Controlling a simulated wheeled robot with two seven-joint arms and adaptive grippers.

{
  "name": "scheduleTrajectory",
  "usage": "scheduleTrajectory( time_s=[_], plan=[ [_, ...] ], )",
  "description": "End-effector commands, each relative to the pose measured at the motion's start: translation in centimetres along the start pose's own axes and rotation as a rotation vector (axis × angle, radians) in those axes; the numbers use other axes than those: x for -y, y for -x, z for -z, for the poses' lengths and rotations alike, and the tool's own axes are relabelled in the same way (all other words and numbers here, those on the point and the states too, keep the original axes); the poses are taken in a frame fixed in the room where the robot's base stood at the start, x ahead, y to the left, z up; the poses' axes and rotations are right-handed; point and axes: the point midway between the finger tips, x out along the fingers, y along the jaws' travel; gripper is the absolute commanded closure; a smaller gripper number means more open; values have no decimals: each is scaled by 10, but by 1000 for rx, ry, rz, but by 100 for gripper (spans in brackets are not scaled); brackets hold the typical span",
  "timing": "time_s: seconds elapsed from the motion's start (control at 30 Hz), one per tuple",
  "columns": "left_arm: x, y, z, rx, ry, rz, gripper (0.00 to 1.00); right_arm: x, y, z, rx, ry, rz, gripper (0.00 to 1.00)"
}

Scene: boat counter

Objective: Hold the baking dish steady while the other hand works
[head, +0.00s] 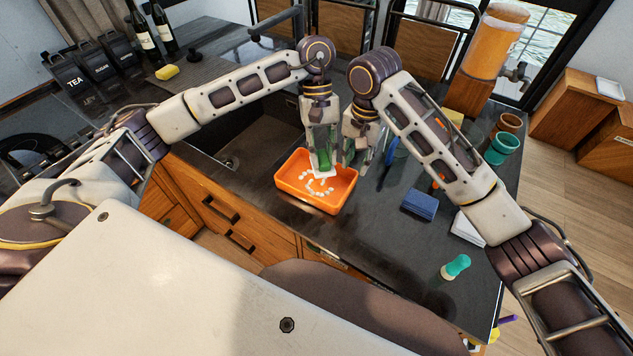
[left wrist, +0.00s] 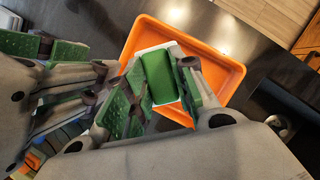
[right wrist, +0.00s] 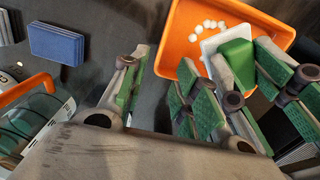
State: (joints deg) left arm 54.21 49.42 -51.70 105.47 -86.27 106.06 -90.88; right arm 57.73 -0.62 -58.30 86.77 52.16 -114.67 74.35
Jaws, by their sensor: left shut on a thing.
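The orange baking dish (head: 303,203) sits on the dark counter beside the sink, with several small white pieces (right wrist: 207,28) in it. My left gripper (head: 322,164) reaches down into the dish, shut on a green-and-white block (left wrist: 158,76). The block's white part (right wrist: 210,47) is low inside the dish; contact with the floor is unclear. My right gripper (head: 360,160) is just right of the left one, at the dish's right side. Its fingers (right wrist: 165,78) are apart, with a dish corner showing between them. I cannot tell whether they touch the wall.
The sink (head: 250,140) lies left of the dish. The two grippers are close together. The counter's front edge is near the dish.

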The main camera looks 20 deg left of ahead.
Motion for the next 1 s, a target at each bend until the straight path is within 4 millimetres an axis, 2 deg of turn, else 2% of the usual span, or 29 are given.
scheduleTrajectory(
  time_s=[0.33, 1.0],
  plan=[
    [0, 0, 0, 0, 0, 0, 93, -1, 23, 1, -2, -1, -3, 70],
    [0, 0, 0, 0, 0, 0, 93, -1, 25, 0, 0, 0, -2, 70]
  ],
)
